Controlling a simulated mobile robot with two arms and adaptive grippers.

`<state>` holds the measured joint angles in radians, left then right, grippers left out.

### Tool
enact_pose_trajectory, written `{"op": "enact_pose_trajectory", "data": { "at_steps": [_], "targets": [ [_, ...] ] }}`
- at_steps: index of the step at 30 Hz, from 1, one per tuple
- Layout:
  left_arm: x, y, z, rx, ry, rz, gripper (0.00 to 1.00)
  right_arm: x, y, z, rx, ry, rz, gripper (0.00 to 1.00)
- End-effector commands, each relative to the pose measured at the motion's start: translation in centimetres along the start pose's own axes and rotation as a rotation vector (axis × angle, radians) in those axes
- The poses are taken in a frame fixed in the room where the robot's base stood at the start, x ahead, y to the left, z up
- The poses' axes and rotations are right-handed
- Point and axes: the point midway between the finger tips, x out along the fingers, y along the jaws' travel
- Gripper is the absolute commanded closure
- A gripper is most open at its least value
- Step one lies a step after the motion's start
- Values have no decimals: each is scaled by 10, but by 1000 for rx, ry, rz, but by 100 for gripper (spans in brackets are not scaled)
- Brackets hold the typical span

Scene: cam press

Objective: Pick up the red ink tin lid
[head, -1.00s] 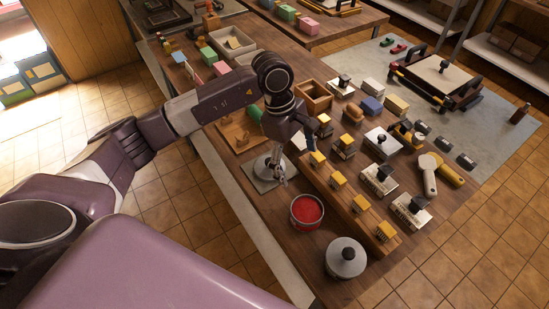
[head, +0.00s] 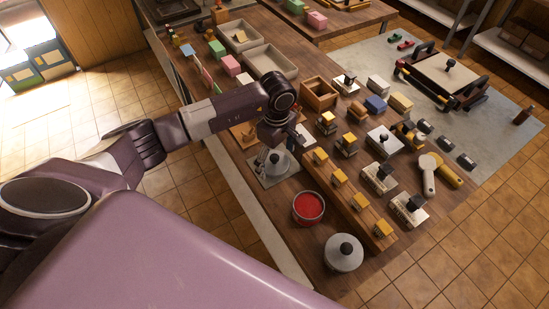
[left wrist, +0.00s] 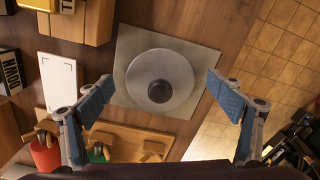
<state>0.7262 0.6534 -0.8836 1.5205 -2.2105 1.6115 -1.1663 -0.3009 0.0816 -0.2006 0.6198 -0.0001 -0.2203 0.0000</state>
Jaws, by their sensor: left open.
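The silver round lid with a black knob (head: 279,164) lies flat on a grey square mat (head: 266,181) near the table's left edge. In the left wrist view the lid (left wrist: 160,62) is between my fingers in the picture, its knob near the centre. My left gripper (head: 266,156) is over the lid, its fingers spread and empty. It also shows in the left wrist view (left wrist: 158,84), one finger on each side of the lid. The open tin of red ink (head: 308,208) stands to the right of the mat. My right gripper is not in view.
A second tin (head: 343,253) with a grey lid stands at the near table corner. A wooden rail (head: 353,215) with yellow-topped stamps runs beside the red tin. In the left wrist view, a white card (left wrist: 60,82) and a wooden tray (left wrist: 132,143) lie close to the mat.

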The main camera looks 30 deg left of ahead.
Motion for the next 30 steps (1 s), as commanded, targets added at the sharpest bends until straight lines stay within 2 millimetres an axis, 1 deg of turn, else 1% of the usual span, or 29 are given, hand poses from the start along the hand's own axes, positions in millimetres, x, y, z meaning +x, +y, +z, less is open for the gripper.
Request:
{"op": "enact_pose_trajectory", "data": {
  "at_steps": [5, 6, 15, 17, 25, 30],
  "targets": [
    [1, 0, 0, 0, 0, 1, 14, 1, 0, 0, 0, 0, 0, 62],
    [1, 0, 0, 0, 0, 1, 16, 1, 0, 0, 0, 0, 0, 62],
    [0, 0, 0, -1, 0, 1, 49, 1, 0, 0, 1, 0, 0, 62],
    [0, 0, 0, -1, 0, 1, 55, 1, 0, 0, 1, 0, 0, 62],
    [-1, 0, 0, -1, 0, 2, 55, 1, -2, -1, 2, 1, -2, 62],
    [-10, 2, -1, -2, 1, 4, 55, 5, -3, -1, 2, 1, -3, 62]
  ]
}}
